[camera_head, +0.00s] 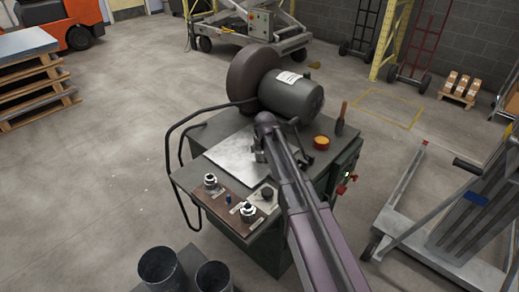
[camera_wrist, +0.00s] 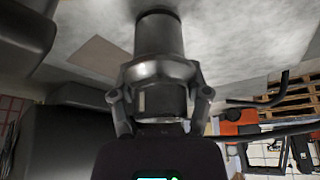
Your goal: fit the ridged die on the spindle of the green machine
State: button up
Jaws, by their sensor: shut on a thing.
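The green machine (camera_head: 338,172) stands in the middle of the head view, with a dark motor (camera_head: 292,97) and a large brown disc (camera_head: 250,72) at its back. My gripper (camera_head: 259,156) reaches over the pale plate on its top. In the wrist view my gripper (camera_wrist: 162,105) is shut on a stepped, dark grey round die (camera_wrist: 160,72), with a finger on each side. A dark cylinder (camera_wrist: 160,35) extends from it toward the pale surface. I cannot tell whether it touches that surface, nor make out ridges. The spindle cannot be made out.
A bent dark rail (camera_head: 170,150) runs along the left side.

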jog(key=shift+f, duration=0.25)
jog(key=o, duration=1.4)
jog(key=shift+r, duration=0.2)
